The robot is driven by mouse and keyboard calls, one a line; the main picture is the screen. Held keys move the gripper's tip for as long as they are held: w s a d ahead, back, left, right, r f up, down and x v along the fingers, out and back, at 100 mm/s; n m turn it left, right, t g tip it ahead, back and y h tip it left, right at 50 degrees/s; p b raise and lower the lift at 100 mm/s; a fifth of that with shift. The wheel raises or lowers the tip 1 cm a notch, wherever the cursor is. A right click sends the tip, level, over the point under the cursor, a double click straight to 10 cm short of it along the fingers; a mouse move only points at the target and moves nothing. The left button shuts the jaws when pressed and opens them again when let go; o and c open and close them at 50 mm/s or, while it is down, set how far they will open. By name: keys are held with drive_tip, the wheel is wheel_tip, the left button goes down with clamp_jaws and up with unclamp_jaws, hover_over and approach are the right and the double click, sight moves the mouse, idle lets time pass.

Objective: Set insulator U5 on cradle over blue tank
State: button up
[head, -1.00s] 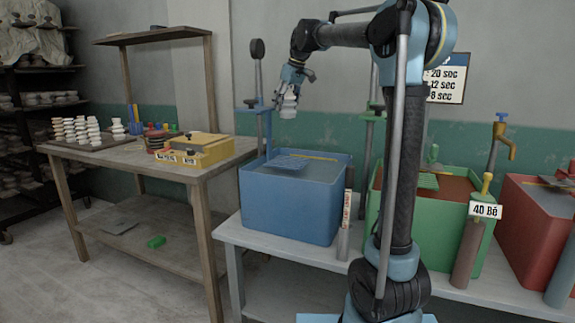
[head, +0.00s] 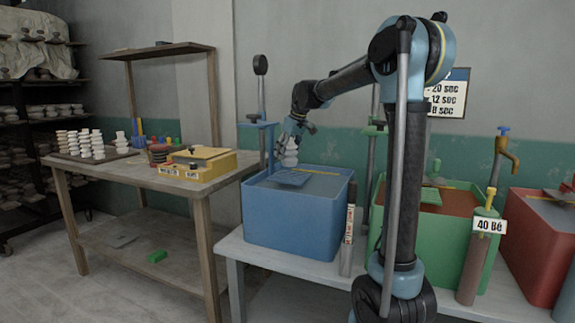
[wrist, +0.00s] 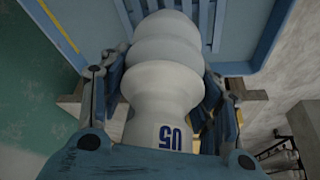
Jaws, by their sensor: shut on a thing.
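My gripper (head: 290,143) is shut on insulator U5 (wrist: 160,75), a pale grey-white ribbed piece with a blue "U5" label that looks upside down in the wrist view. In the head view the insulator (head: 289,158) hangs just above the blue slatted cradle (head: 287,178) over the blue tank (head: 300,215). The cradle's slats also show in the wrist view (wrist: 213,18), behind the insulator. The gap between insulator and cradle is too small to judge, so I cannot tell whether they touch.
The green tank (head: 375,225) and red tank (head: 530,250) stand to the right. A wooden table (head: 120,172) at left holds stacks of insulators (head: 97,145) and a yellow box (head: 205,165).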

sight(293, 141)
drive_tip(key=shift+f, duration=2.2)
drive_tip(key=o, duration=1.5)
drive_tip(key=v, duration=1.2)
